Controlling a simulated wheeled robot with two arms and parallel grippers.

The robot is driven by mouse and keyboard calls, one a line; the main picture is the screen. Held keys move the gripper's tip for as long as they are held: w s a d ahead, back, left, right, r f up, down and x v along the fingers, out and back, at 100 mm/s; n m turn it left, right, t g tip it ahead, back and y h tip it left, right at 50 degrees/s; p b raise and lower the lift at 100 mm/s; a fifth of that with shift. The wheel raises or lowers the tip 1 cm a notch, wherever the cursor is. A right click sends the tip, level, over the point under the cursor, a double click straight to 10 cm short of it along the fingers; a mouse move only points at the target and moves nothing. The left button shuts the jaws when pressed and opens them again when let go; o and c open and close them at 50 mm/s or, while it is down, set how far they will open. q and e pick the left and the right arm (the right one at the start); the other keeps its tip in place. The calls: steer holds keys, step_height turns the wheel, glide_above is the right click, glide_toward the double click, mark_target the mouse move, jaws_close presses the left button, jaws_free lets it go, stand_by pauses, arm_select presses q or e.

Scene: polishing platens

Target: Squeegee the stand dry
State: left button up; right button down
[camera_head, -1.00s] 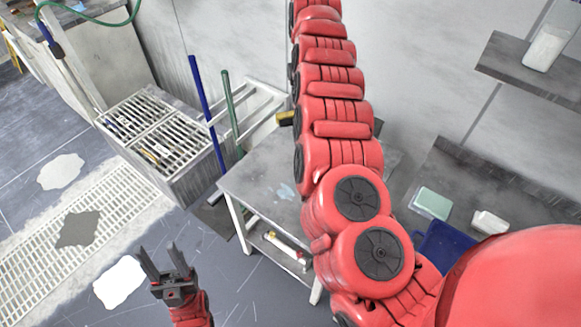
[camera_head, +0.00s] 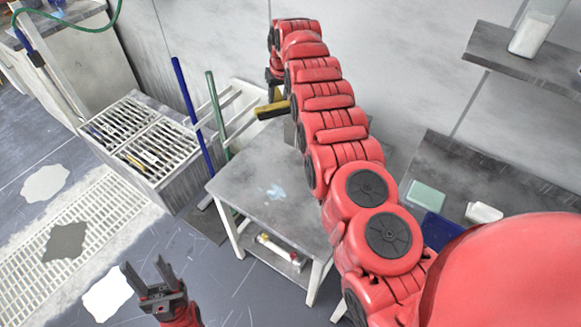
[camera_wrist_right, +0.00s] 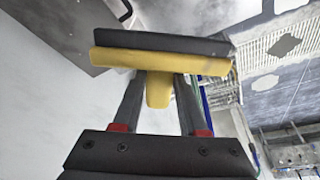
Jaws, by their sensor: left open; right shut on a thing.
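The stand (camera_head: 255,205) is a small grey-topped table with white legs, left of my right arm in the head view. A pale bluish wet-looking patch (camera_head: 272,192) lies on its top. The yellow and black squeegee (camera_head: 272,109) is above the stand's far side, apart from the patch. In the right wrist view the squeegee (camera_wrist_right: 160,63) lies crosswise, with its yellow handle between the fingers of my right gripper (camera_wrist_right: 158,92), which is shut on it. My left gripper (camera_head: 153,277) is open and empty over the floor, left of the stand.
A lower shelf of the stand holds a small red and white item (camera_head: 280,248). A slatted bin (camera_head: 150,165) with blue and green poles (camera_head: 192,115) stands left of it. A shelf (camera_head: 500,165) at right carries a green block and a white block. Open floor lies at front left.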

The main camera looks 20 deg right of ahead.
steer(key=shift+w+a+f+t+b, duration=0.4)
steer(key=shift+w+f+t, duration=0.25)
steer(key=shift+f, duration=0.25)
steer(key=shift+w+a+f, duration=0.25)
steer(key=shift+a+f, duration=0.05)
steer(key=shift+f, duration=0.3)
steer(key=s+a+f+t+b, duration=0.5)
steer(key=a+f+t, duration=0.3)
steer(key=a+f, duration=0.3)
steer(key=s+d+m+t+h+b, duration=0.3)
steer(key=s+d+t+h+b, duration=0.15)
steer(key=s+d, duration=0.75)
steer(key=f, duration=0.1)
steer(key=f+b, duration=0.1)
steer(key=f, duration=0.1)
steer(key=a+f, duration=0.1)
steer(key=shift+s+f+b, duration=0.15)
steer(key=shift+s+b, duration=0.2)
